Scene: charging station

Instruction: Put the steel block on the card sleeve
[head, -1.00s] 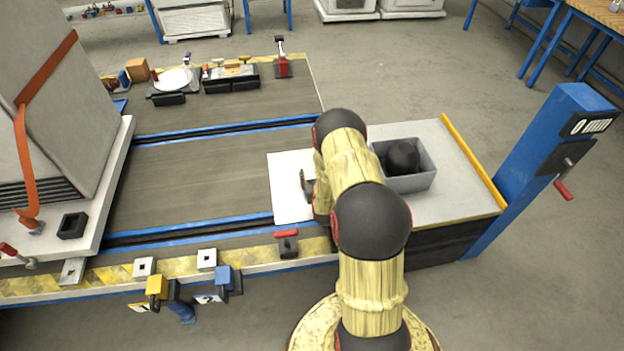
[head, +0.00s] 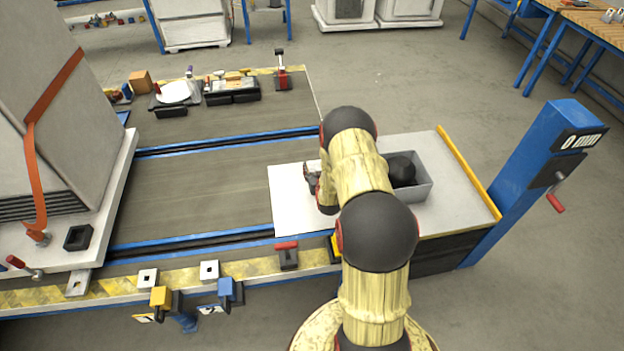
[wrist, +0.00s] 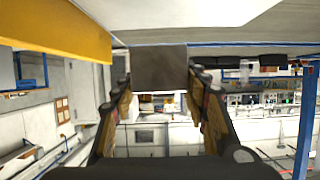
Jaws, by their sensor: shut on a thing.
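My gripper (wrist: 160,75) is shut on a dark grey square-faced block, which I take as the steel block (wrist: 160,67), held between the fingertips in the wrist view. In the head view my gripper (head: 309,178) is over the white plate (head: 288,212), partly hidden by my arm; the block cannot be made out there. I cannot surely identify the card sleeve. A small black open holder (head: 78,237) on the pale base at the left may be it, well apart from my gripper.
A blue post (head: 545,150) with a crank is farther right. A large strapped cabinet (head: 60,130) stands at the left. The dark deck (head: 215,185) between is largely clear.

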